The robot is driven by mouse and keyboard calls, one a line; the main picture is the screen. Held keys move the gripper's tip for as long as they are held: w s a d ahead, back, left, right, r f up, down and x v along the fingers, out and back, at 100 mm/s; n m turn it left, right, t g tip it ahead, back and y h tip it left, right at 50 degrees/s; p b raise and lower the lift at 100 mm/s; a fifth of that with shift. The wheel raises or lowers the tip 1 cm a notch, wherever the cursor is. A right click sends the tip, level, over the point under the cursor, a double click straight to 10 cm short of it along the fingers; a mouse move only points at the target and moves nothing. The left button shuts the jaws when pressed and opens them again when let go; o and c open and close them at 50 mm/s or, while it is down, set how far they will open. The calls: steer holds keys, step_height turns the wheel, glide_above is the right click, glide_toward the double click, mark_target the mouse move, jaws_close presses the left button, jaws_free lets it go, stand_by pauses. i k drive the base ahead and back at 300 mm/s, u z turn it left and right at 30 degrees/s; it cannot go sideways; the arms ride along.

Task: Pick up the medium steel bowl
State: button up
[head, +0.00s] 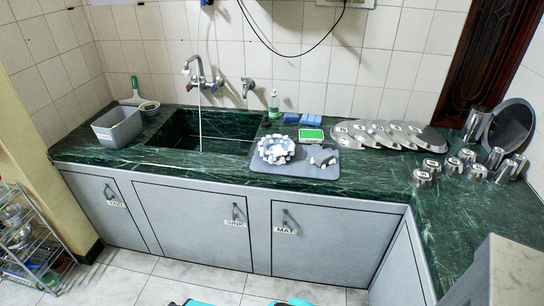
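Steel bowls show on a wire rack (40,262) at the lower left edge of the head view. One bowl (14,214) sits on an upper shelf and another bowl (18,236) sits just below it. They are small and partly hidden by the rack bars, and I cannot tell which one is medium. My gripper is not recognisable in this view. Only teal and dark parts of my own body show at the bottom edge.
The green counter holds a grey tub (118,127), a sink (205,132) with running water, a grey mat (318,166) with a white scalloped item (276,150), several steel plates (385,134) and several steel cups (423,175). White floor tiles (112,284) lie open before the cabinets.

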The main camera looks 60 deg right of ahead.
mark_target(277, 148)
steer(key=z, duration=0.15)
steer(key=i, duration=0.95)
steer(key=u, duration=0.1)
